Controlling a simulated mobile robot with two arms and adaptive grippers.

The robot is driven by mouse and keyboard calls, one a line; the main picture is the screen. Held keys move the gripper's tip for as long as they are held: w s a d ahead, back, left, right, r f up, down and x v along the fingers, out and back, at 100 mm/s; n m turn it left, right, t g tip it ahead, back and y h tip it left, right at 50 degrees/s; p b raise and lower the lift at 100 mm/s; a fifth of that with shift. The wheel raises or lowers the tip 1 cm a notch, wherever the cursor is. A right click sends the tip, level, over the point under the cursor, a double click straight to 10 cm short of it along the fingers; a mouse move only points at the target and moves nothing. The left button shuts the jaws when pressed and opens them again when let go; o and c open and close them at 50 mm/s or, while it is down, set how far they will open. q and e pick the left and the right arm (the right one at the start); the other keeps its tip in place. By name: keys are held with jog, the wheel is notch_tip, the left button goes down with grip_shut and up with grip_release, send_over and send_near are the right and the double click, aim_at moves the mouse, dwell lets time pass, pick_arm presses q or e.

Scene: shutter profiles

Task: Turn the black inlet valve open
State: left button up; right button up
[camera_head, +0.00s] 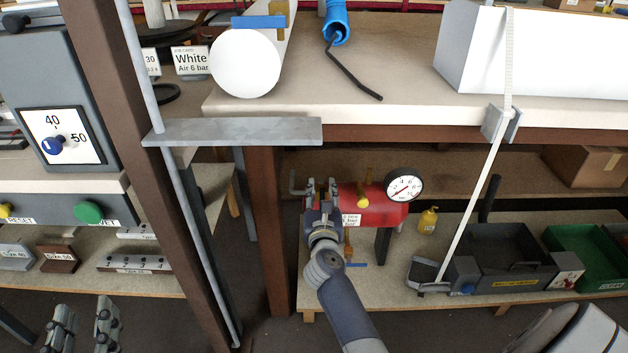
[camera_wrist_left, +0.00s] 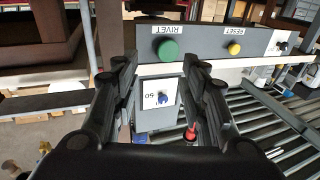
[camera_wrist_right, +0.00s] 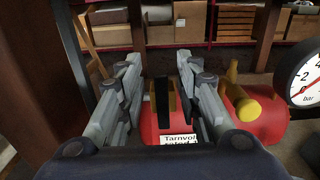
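The red tank (camera_head: 378,205) lies on a low shelf below the workbench. In the right wrist view, a black upright lever (camera_wrist_right: 162,96), which looks like the black inlet valve's handle, stands at the tank (camera_wrist_right: 270,118). My right gripper (camera_wrist_right: 160,62) is open, with one finger on each side of the lever and gaps visible. In the head view the right gripper (camera_head: 322,186) hides the lever at the tank's left end. My left gripper (camera_head: 80,312) is at the lower left, far from the tank. Its open, empty fingers show in the left wrist view (camera_wrist_left: 160,75).
A pressure gauge (camera_head: 403,186) and brass-yellow fittings (camera_wrist_right: 240,100) sit close to the right gripper. A brown post (camera_head: 266,225) stands to its left. The bench (camera_head: 400,100) overhangs. My left gripper faces a panel with a green button (camera_wrist_left: 168,50) and yellow button (camera_wrist_left: 234,49).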

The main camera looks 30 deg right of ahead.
jog(key=shift+w+d, duration=0.2)
jog(key=shift+w, duration=0.1)
pick_arm(q)
jog(key=shift+w, duration=0.35)
jog(key=shift+s, duration=0.1)
pick_arm(e)
jog(key=shift+s+r, duration=0.1)
jog(key=shift+c, duration=0.6)
grip_shut()
